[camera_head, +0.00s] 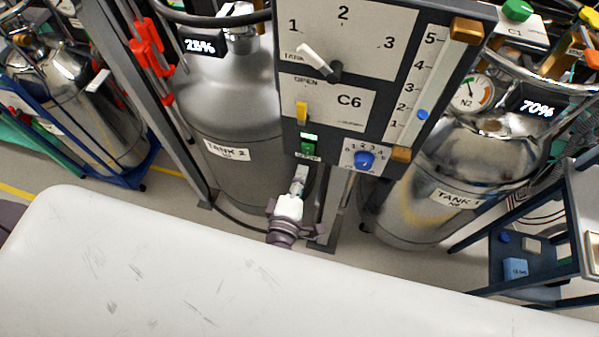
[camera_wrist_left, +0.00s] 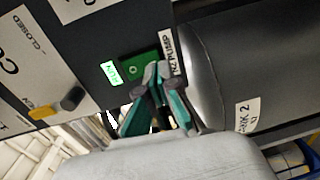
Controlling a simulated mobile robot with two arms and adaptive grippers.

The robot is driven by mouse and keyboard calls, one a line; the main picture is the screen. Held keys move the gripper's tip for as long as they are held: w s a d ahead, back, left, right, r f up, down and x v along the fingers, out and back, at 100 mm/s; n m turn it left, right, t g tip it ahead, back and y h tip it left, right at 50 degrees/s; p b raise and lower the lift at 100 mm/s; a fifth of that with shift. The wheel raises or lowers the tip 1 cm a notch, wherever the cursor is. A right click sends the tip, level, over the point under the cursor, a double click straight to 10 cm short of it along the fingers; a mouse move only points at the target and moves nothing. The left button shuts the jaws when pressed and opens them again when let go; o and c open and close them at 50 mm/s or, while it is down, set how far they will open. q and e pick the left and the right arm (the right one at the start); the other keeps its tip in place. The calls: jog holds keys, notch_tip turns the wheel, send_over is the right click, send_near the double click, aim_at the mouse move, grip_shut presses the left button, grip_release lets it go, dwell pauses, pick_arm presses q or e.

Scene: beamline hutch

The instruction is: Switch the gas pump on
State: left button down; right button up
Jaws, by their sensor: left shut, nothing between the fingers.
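The dark control panel (camera_head: 290,130) stands in the middle of the head view. Near its lower left edge is the green pump switch (camera_head: 308,149), with a bright green lamp right above it. In the left wrist view the switch (camera_wrist_left: 141,66) sits between a lit lamp (camera_wrist_left: 110,73) reading RUN and a label (camera_wrist_left: 173,53) reading N2 PUMP. My left gripper (camera_head: 300,174) is shut and empty just below the switch; its fingertips (camera_wrist_left: 158,72) overlap the switch's edge in the wrist view. I cannot tell whether they touch it. My right gripper is not in view.
A yellow lever (camera_head: 301,112) sits above the switch and a blue knob (camera_head: 364,159) to its right. TANK 2 (camera_head: 235,115) stands behind on the left, TANK 1 (camera_head: 415,200) on the right. A blue-grey rack (camera_head: 530,290) stands at the lower right.

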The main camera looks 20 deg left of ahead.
pick_arm(q)
jog(key=s+f+b, duration=0.1)
jog(key=s+b, duration=0.2)
jog(key=s, duration=0.7)
jog(key=shift+s+f, duration=0.15)
jog(key=shift+s, duration=0.15)
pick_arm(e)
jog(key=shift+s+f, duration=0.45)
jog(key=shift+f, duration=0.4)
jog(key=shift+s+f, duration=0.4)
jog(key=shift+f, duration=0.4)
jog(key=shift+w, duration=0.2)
pick_arm(q)
jog(key=s+f+m+g+h, duration=0.25)
jog(key=f+m, duration=0.35)
jog(key=f, duration=0.7)
jog(key=s+f+m+g+h, duration=0.1)
jog(key=s+f+m+g, duration=0.4)
jog(key=f, duration=0.7)
jog(key=s+a+f+m+g+y, duration=0.1)
jog(key=s+a+f+m+g, duration=0.3)
jog(key=s+a+f, duration=0.3)
jog(key=s+a+f+m+g+y, duration=0.2)
jog(key=s+a+f+m+g, duration=0.2)
jog(key=s+a+f, duration=0.3)
notch_tip(320, 180, down, 5)
jog(key=shift+s+m, duration=0.8)
jog(key=shift+s, duration=0.25)
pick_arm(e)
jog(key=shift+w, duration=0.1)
